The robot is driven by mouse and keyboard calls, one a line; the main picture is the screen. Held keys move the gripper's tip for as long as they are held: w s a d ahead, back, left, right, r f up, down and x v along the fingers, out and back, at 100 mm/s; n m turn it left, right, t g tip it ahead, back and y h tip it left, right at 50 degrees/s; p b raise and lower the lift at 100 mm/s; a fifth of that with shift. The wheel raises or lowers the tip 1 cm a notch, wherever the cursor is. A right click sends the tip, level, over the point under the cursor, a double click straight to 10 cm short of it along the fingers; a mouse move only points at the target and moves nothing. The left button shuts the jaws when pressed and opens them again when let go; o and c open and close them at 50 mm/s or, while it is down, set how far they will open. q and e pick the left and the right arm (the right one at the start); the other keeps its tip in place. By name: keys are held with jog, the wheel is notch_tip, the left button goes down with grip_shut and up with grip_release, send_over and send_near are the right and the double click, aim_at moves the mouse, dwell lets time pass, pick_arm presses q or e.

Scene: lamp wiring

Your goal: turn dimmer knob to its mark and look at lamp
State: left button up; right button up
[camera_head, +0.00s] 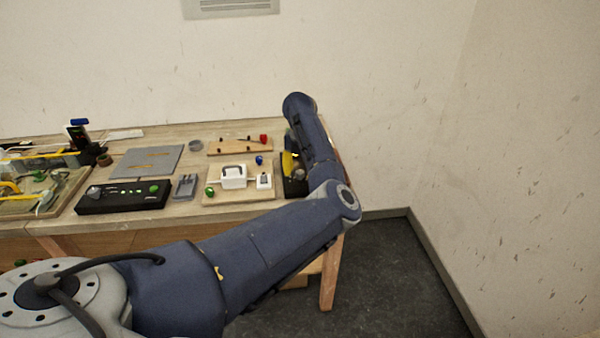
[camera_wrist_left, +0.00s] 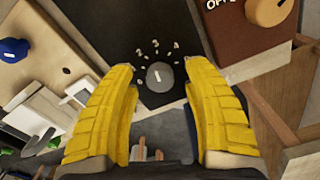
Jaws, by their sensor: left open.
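The dimmer knob (camera_wrist_left: 158,75) is a small grey round knob on a black panel in the left wrist view, with a short white pointer line. Pale scale marks (camera_wrist_left: 150,50) arc around its far side; which one is the target mark I cannot tell. My left gripper (camera_wrist_left: 158,88) is open, its yellow fingers on either side of the knob with visible gaps. In the head view the dark dimmer box (camera_head: 294,188) is at the table's right end, with a yellow finger (camera_head: 288,163) by it. I cannot make out a lamp. My right gripper is not in view.
A brown plate with an orange knob (camera_wrist_left: 268,10) and "OFF" lettering is beside the dimmer panel. A blue-capped part (camera_wrist_left: 13,50) lies to the left. The head view shows a black control box (camera_head: 122,197), a grey mat (camera_head: 147,160) and a wooden board with a white box (camera_head: 233,176).

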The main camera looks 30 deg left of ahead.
pick_arm(q)
jog(key=shift+f, duration=0.2)
grip_shut()
dwell(0.4)
